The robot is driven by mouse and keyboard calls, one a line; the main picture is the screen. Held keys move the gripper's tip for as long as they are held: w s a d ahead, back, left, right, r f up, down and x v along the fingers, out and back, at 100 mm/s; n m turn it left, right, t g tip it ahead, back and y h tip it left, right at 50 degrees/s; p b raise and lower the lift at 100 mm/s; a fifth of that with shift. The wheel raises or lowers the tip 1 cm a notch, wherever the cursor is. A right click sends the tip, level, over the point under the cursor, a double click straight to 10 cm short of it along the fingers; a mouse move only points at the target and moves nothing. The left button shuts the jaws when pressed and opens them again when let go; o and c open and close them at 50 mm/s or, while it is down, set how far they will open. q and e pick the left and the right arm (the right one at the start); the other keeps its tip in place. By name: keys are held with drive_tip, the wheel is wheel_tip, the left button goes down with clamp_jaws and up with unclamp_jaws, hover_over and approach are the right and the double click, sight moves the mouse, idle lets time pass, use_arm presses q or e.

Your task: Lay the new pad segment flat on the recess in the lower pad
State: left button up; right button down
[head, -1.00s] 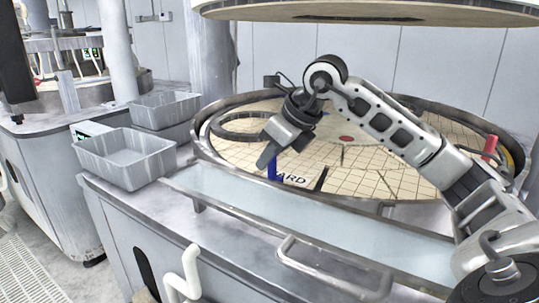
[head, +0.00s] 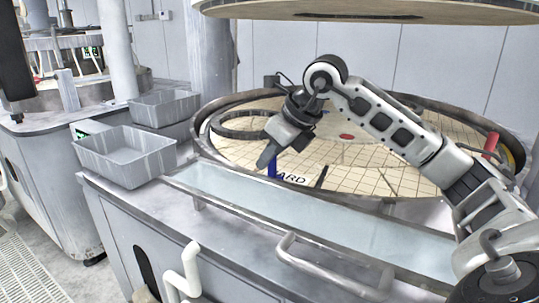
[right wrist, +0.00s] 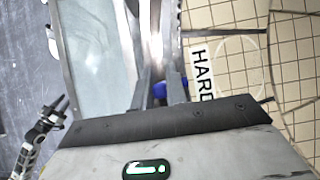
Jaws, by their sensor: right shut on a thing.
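My right gripper (head: 268,160) is over the near left part of the lower pad (head: 380,155). It is shut on a blue piece (head: 272,170), which also shows between the fingers in the right wrist view (right wrist: 158,90). I cannot tell whether this piece belongs to the new pad segment. Beside it a white label reading HARD (right wrist: 203,72) lies on tan, grid-marked pad surface. The recess and the segment's outline cannot be made out clearly. A small dark gripper (right wrist: 53,108), seemingly my left one, shows at lower left in the right wrist view, fingers apart.
The round upper platen (head: 370,14) hangs above the lower pad. A raised metal rim (head: 203,135) surrounds the pad. A pale trough (head: 300,215) and a bar handle (head: 330,270) lie in front. Two grey bins (head: 125,158) (head: 165,108) stand at left. A red post (head: 490,145) stands at right.

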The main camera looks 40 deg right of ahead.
drive_tip(key=c, duration=1.3)
unclamp_jaws()
drive_tip(key=shift+c, duration=0.2)
drive_tip(key=p+v, duration=0.1)
drive_tip(key=v, duration=1.5)
